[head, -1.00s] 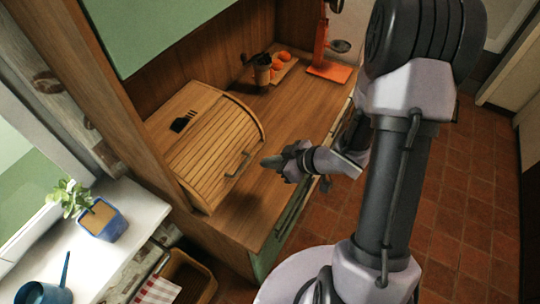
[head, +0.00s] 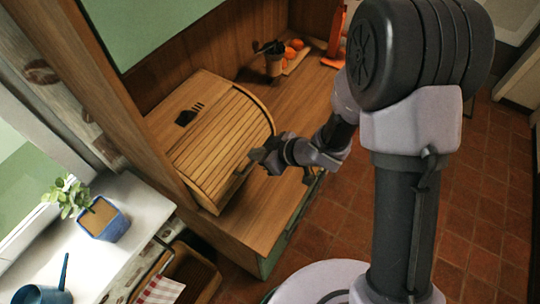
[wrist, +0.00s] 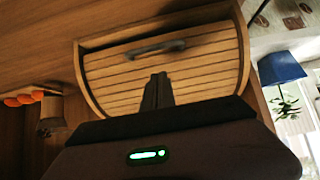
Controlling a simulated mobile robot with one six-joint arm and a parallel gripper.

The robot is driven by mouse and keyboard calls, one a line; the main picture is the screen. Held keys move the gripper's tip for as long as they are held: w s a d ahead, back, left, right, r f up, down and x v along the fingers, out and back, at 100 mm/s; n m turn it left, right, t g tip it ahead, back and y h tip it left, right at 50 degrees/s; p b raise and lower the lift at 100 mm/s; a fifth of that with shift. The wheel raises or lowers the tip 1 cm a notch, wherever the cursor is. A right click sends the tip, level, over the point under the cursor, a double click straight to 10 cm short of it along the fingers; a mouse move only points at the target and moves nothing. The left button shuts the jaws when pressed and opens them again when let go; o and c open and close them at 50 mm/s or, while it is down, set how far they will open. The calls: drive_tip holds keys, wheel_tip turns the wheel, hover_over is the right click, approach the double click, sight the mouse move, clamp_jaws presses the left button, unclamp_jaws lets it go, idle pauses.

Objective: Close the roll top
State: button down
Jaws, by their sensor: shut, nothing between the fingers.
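The roll top is the curved slatted wooden cover (head: 212,145) of a bread box on the counter, left of centre in the head view. The slats (wrist: 205,75) span the front in the wrist view, with a dark bar handle (wrist: 155,48) near one edge. A narrow dark strip shows past that edge; I cannot tell whether it is a gap. My gripper (head: 258,157) is at the box front, close by the handle. In the wrist view its fingertips (wrist: 158,76) are together and empty, over the slats beside the handle. I cannot tell whether they touch.
A cup with dark utensils (head: 272,60) and oranges (head: 292,47) stand behind the box, near an orange-red stand (head: 336,35). A potted plant (head: 102,218) sits on the white sill at left. The wooden counter (head: 265,215) before the box is clear.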

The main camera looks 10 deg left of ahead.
wheel_tip(320, 180, down, 4)
drive_tip(key=shift+b, duration=0.65)
drive_tip(key=f+b, duration=0.1)
drive_tip(key=d+f+b, duration=0.1)
drive_tip(key=f, duration=0.1)
drive_tip(key=shift+s+f, duration=0.15)
drive_tip(key=shift+f, duration=0.05)
drive_tip(key=shift+r, duration=0.15)
